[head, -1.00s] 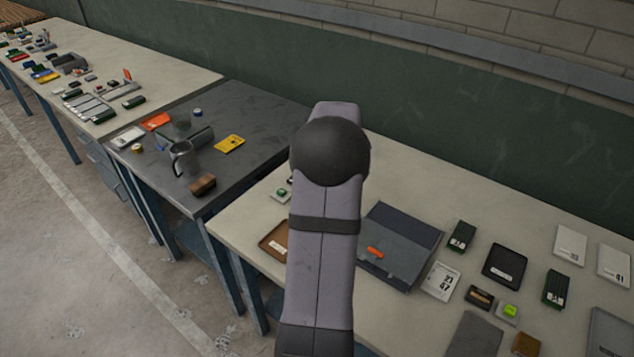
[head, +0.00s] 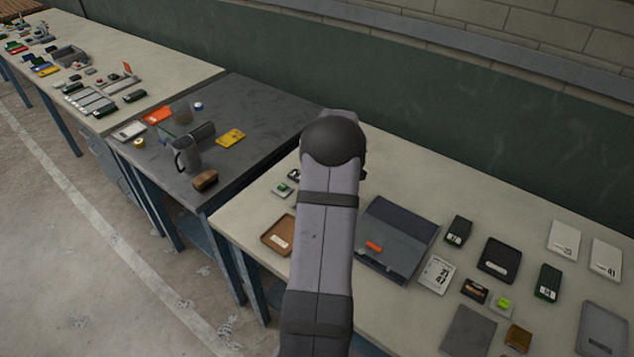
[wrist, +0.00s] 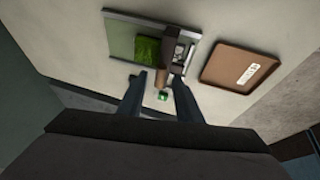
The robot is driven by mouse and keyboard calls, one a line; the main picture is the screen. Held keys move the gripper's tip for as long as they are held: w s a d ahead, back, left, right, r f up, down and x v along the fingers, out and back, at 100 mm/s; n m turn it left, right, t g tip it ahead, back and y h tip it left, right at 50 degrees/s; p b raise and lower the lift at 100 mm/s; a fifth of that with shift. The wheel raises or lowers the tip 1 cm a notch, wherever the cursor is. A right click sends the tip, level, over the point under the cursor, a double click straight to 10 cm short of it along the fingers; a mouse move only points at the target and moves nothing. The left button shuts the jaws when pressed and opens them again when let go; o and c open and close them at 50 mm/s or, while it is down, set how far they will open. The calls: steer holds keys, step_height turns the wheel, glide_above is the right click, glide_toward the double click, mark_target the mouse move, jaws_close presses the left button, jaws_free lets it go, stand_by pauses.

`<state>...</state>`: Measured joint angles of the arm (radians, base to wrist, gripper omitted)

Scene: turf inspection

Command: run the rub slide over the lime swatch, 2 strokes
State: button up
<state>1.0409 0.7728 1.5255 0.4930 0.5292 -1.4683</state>
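The lime swatch (wrist: 147,50) is a bright green patch on a flat board with a paler green panel (wrist: 121,45), in the wrist view's upper middle. The rub slide (wrist: 176,48) appears to be the dark block across the board, right beside the swatch, with a brownish stub toward me. My gripper (wrist: 157,80) is open, its two dark fingers apart, tips near the stub. I cannot tell whether either finger touches it. In the head view my arm hides the gripper, swatch and slide.
A brown tray (wrist: 242,66) lies right of the board; the head view shows it too (head: 279,235). A small green-topped item (wrist: 162,96) shows between my fingers. A grey case (head: 398,240) and several cards and boxes stand to the right. A pitcher (head: 187,155) stands on the dark table.

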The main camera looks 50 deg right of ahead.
steer(key=shift+w+f, duration=0.15)
steer(key=shift+f, duration=0.2)
jaws_close()
steer(key=shift+d, duration=0.5)
steer(key=d+b, duration=0.2)
steer(key=d, duration=0.9)
steer(key=shift+d+r, duration=0.2)
steer(key=shift+d, duration=0.05)
